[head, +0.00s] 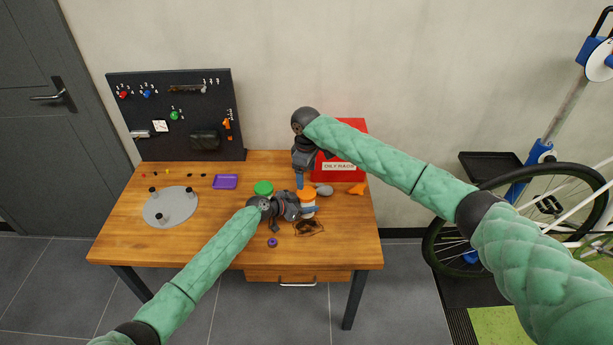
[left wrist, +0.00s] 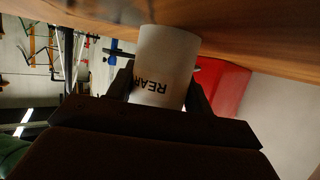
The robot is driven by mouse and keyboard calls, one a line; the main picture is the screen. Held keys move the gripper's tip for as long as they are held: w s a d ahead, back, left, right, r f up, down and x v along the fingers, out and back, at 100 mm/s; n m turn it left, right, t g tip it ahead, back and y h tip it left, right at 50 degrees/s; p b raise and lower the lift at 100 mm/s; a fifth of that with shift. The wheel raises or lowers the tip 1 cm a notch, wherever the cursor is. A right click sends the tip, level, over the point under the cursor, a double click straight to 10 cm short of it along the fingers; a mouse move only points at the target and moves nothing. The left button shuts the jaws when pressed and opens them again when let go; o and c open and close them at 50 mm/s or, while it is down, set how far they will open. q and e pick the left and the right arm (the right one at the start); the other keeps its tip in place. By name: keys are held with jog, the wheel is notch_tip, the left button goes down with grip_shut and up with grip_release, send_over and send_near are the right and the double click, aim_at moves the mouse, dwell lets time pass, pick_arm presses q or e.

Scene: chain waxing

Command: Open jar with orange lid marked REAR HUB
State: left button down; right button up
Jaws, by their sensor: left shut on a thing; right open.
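The white jar (head: 308,203) with an orange lid (head: 306,194) stands on the wooden table. In the left wrist view the jar (left wrist: 165,60) appears upside down, with the letters REAR readable; the rest of the label is hidden. My left gripper (head: 303,211) is shut around the jar's body from the left; its fingers flank the jar in the left wrist view. My right gripper (head: 299,182) is open and points down, just above and slightly left of the orange lid. I cannot tell whether it touches the lid.
A green-lidded jar (head: 263,188) stands left of the jar. A red box marked OILY RAGS (head: 345,150), a grey lump (head: 324,190) and an orange item (head: 356,188) are behind and right. Dark glasses (head: 309,229) lie in front. A purple tray (head: 225,182) and grey disc (head: 160,212) are left.

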aim_at(307, 192)
jog(key=m, duration=0.5)
jog(key=shift+m, duration=0.4)
jog(key=m, duration=1.6)
jog(key=shift+m, duration=0.3)
jog(key=shift+f, duration=4.05)
jog(key=c, duration=1)
